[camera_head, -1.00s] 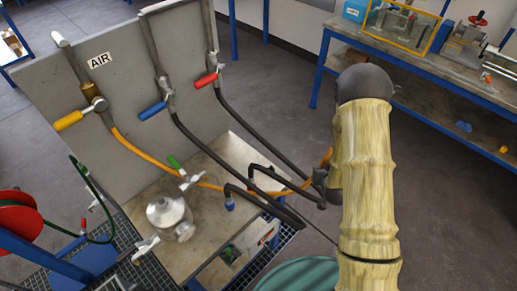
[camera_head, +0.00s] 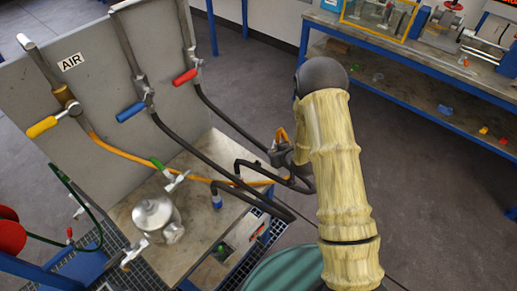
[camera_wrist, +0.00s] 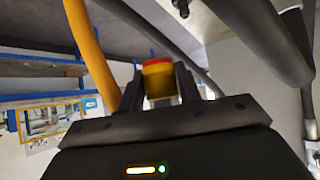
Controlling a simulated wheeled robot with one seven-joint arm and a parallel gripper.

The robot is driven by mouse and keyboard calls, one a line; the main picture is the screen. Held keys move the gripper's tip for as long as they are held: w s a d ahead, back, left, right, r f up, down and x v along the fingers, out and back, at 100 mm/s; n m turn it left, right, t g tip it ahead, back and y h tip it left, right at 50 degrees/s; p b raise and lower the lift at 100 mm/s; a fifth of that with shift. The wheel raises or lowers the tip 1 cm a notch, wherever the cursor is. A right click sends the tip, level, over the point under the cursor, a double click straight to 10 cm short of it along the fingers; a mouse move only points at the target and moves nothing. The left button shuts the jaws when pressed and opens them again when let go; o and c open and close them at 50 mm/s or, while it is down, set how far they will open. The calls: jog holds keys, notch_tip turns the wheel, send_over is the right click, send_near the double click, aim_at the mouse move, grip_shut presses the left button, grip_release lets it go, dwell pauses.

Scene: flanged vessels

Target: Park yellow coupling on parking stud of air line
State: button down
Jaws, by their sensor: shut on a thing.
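The yellow coupling (camera_wrist: 158,80) with a red band sits between my gripper's (camera_wrist: 162,74) two fingers in the wrist view, held shut. In the head view my gripper (camera_head: 284,152) is right of the panel, small and partly hidden by my arm. The orange air hose (camera_head: 118,150) runs from the AIR line's valve with a yellow handle (camera_head: 42,126), across the bench, towards my gripper. The AIR label (camera_head: 70,62) is on the panel beside that pipe. A small metal piece (camera_wrist: 181,7) shows beyond the coupling; I cannot tell whether it is the parking stud.
Two black hoses (camera_head: 190,140) hang from the blue-handled (camera_head: 130,112) and red-handled (camera_head: 185,77) valves close to my gripper. A metal flanged vessel (camera_head: 155,214) stands on the bench. A green drum (camera_head: 282,270) is below. Open floor (camera_head: 420,170) lies to the right.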

aim_at(259, 162)
jog(key=w+a+n+g+y, duration=0.1)
jog(key=a, duration=0.1)
jog(key=w+a+f+n+g+y, duration=0.1)
jog(key=a+n, duration=0.1)
jog(key=w+a+n+y, duration=0.1)
jog(key=a+n, duration=0.1)
jog(key=a, duration=0.1)
jog(key=shift+w+f+g+y+b, duration=0.1)
jog(key=shift+f+g+y+b, duration=0.2)
jog(key=shift+g+b, duration=0.1)
jog(key=shift+d+f+b, duration=0.15)
jog(key=shift+f+b, duration=0.35)
jog(key=shift+f, duration=0.05)
jog(key=f+b, duration=0.2)
jog(key=f, duration=0.1)
jog(key=shift+a+f, duration=0.1)
jog(key=shift+a, duration=0.1)
jog(key=shift+d+f+b, duration=0.1)
jog(key=shift+f+b, duration=0.45)
jog(key=shift+b, duration=0.1)
jog(key=shift+f+b, duration=1.45)
jog(key=shift+f, duration=0.35)
